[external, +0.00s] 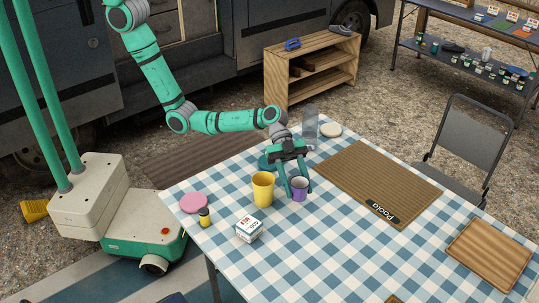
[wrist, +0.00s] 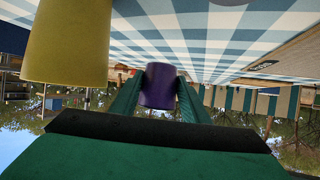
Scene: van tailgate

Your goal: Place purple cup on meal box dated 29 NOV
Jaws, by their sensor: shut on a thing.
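The purple cup (external: 299,190) is upright near the middle of the checked table, just right of a yellow cup (external: 262,188). My gripper (external: 296,183) is shut on the purple cup, one finger on each side. The wrist view, which looks upside down, shows the purple cup (wrist: 158,86) between the two green fingers (wrist: 158,98). I cannot tell whether the cup touches the table. A small white meal box (external: 249,229) with printed lettering lies nearer the camera, left of the cup; its date is too small to read surely.
The yellow cup (wrist: 68,42) stands close beside my gripper. A pink plate (external: 193,203) and a small yellow jar (external: 205,217) are to the left. The table's front middle is clear.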

